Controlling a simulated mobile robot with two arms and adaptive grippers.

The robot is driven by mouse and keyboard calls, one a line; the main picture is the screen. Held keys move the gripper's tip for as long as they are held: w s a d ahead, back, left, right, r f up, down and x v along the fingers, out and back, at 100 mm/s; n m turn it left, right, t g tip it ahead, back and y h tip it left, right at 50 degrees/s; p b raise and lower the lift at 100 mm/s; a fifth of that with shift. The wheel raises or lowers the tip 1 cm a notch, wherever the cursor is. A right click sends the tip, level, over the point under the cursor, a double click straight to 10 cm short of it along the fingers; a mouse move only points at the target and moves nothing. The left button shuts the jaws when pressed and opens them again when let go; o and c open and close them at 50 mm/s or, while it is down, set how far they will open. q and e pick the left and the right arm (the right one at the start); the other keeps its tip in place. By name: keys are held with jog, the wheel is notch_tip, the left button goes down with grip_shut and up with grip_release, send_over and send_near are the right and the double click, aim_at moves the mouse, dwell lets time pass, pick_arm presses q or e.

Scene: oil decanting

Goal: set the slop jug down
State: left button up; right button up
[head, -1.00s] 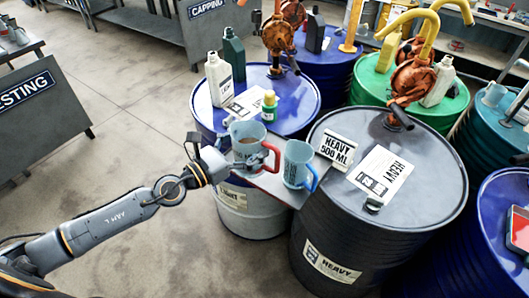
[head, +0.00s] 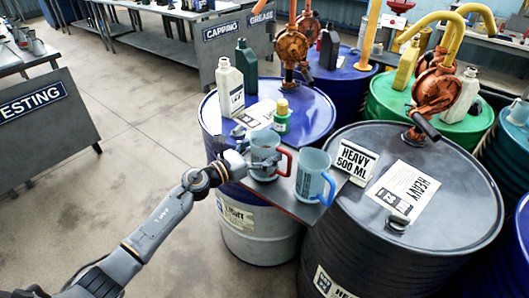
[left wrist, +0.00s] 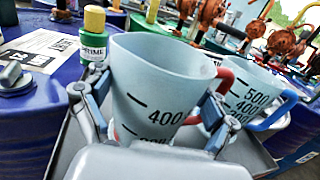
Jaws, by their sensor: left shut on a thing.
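My left gripper (head: 256,157) is shut around the body of a pale translucent jug with a red handle (head: 265,150), which looks upright. In the left wrist view, the two fingers grip this jug (left wrist: 155,90) from both sides, and its black scale faces the camera. The jug is over a grey metal tray (head: 297,208) between the drums; its base is hidden, so I cannot tell whether it touches. A second pale jug with a blue handle (head: 312,176) stands on the tray just to the right. My right gripper is out of view.
A blue-topped drum (head: 312,112) behind holds a small green bottle with a yellow cap (head: 281,117) and a white bottle (head: 229,88). Open floor lies to the left.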

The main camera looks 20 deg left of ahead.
pick_arm(q)
jog(key=shift+f, duration=0.1)
jog(key=shift+f, duration=0.2)
jog(key=o, duration=1.4)
jog(key=shift+r, duration=0.15)
